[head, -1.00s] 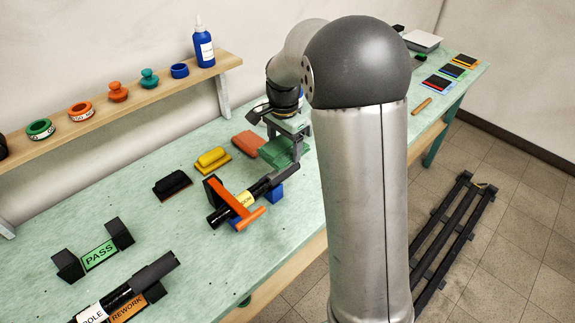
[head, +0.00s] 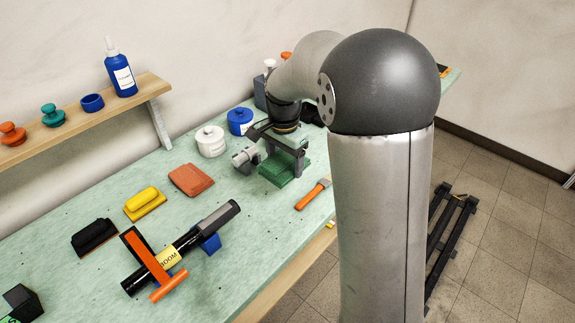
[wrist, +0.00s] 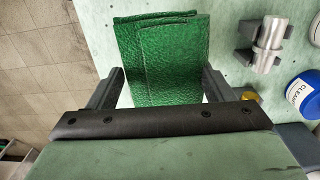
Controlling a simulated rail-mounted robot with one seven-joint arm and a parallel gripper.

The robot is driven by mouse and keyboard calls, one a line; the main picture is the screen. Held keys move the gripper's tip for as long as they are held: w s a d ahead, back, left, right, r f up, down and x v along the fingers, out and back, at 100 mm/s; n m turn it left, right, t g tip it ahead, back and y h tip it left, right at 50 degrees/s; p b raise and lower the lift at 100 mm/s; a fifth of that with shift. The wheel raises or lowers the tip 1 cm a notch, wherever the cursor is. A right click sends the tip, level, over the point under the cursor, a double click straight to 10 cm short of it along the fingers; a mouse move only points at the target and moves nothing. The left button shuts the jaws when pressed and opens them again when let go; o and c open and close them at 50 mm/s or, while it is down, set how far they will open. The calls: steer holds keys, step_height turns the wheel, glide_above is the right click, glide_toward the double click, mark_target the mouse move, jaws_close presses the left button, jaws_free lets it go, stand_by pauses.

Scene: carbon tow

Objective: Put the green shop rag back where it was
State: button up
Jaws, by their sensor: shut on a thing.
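The green shop rag (head: 279,174) is a folded, flat bundle. In the wrist view the rag (wrist: 160,55) fills the space between the two fingers, with its folded layers showing. My gripper (head: 287,158) is shut on the rag, and in the wrist view my gripper (wrist: 160,88) has one finger at each side of it. The rag is over the pale green bench (head: 170,225). I cannot tell whether its underside touches the bench. Part of the rag is hidden behind the gripper body.
A silver cylinder in a dark holder (wrist: 268,42) is close beside the rag. A white jar (head: 210,141) and blue jar (head: 240,121) stand behind left. An orange-handled brush (head: 313,194) lies in front right.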

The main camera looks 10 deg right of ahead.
steer(key=w+f, duration=0.2)
steer(key=w+d+f+p, duration=0.1)
steer(key=w+f, duration=0.4)
steer(key=shift+d, duration=0.3)
steer(key=shift+w+f+p, duration=0.1)
steer(key=shift+f+p, duration=0.3)
steer(key=shift+f, duration=1.1)
steer(key=shift+f, duration=0.2)
steer(key=o, duration=1)
steer(key=shift+c, duration=0.2)
steer(key=shift+r, duration=0.1)
